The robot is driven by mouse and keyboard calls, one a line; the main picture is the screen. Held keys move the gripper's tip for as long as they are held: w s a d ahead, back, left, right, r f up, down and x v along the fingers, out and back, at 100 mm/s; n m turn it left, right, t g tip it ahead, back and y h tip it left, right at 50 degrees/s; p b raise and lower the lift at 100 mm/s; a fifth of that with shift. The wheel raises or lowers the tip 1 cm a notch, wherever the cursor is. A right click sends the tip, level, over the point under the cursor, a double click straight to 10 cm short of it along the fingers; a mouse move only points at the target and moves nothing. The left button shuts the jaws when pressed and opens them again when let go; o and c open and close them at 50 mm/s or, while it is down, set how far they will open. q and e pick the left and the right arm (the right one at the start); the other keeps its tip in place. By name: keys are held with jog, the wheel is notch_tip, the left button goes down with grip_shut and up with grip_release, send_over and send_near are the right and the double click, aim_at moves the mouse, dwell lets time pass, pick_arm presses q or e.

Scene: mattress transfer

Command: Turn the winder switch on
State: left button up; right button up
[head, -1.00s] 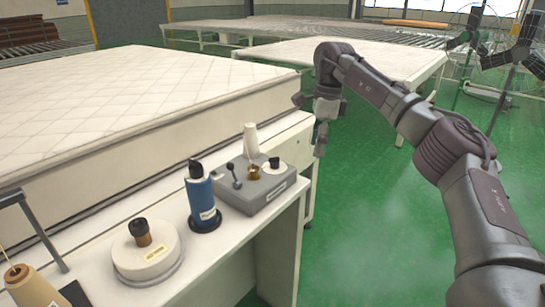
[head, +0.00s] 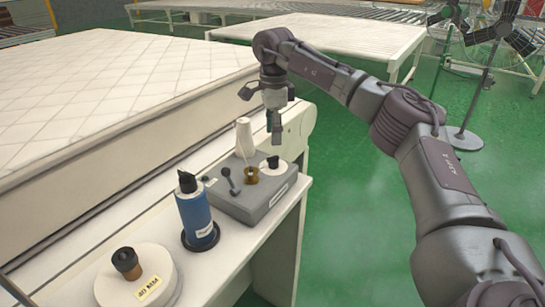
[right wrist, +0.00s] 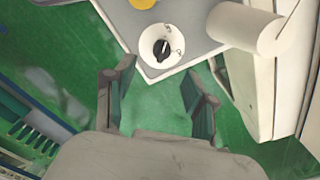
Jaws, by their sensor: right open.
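The winder is a grey box (head: 236,205) on the white bench, with a small black lever, a brass-coloured part and a white round dial (head: 270,170) on top. The dial carries a black rotary knob (head: 273,162), which is the switch. In the right wrist view the black knob (right wrist: 161,49) sits on the white dial near a corner of the grey box. My right gripper (head: 274,125) is above the dial in the head view, apart from it. In the right wrist view its two fingers (right wrist: 157,100) are spread and empty, with green floor between them. My left gripper is not in view.
A white cone (head: 244,138) stands right behind the box. A blue spool (head: 195,213) and a round white unit (head: 137,285) stand on the bench to its left. A large mattress (head: 100,100) lies behind the bench.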

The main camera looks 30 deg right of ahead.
aim_at(273, 156)
jog(key=f, duration=0.4)
jog(key=shift+w+f, duration=0.1)
jog(key=shift+w, duration=0.1)
notch_tip(273, 156, down, 4)
jog(key=shift+r, duration=0.25)
jog(key=shift+f, duration=0.45)
jog(key=shift+c, duration=1.2)
grip_shut()
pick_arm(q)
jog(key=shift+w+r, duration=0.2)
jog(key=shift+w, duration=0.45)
